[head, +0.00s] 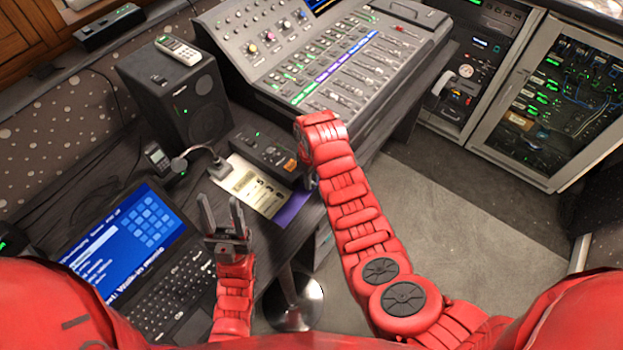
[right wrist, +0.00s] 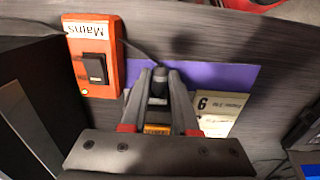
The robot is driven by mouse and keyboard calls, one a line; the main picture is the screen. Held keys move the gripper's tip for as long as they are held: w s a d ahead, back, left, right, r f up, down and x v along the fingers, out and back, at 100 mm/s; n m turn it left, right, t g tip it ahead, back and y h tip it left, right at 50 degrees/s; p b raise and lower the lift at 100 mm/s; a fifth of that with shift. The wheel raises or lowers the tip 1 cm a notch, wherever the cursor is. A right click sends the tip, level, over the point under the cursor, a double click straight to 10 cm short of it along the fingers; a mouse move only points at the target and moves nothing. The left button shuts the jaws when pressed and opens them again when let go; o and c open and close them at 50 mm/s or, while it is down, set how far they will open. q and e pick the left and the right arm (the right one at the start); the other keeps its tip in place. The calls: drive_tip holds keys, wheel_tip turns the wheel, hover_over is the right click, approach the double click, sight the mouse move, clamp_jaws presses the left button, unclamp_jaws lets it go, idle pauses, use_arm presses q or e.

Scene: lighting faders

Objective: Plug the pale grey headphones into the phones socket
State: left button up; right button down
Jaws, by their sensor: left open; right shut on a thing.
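My right gripper (right wrist: 160,80) is shut on a small dark plug-like piece (right wrist: 158,82), seen between the fingertips in the right wrist view. A thin dark cable runs up and left near it. I cannot tell whether the plug touches anything. In the head view, my right forearm covers that gripper beside the mixing desk. My left gripper (head: 222,212) is open and empty, above the table between the laptop and a printed sheet. I cannot pick out the phones socket; a dark box with knobs (head: 262,152) stands beside my right arm.
An orange-red box marked Mains (right wrist: 94,68) with a black switch lies near the right gripper. A purple sheet (right wrist: 215,75) lies beneath it. A laptop (head: 125,240), a speaker (head: 175,95), a microphone (head: 200,155) and the mixing desk (head: 225,50) crowd the table.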

drive_tip(key=shift+a+b, duration=0.1)
drive_tip(key=shift+b, duration=0.3)
idle(0.3)
drive_tip(key=shift+w+a, duration=0.1)
idle(0.3)
drive_tip(key=c, duration=1.1)
unclamp_jaws()
drive_tip(key=shift+r, duration=0.1)
drive_tip(key=o, duration=0.5)
drive_tip(key=shift+w, duration=0.1)
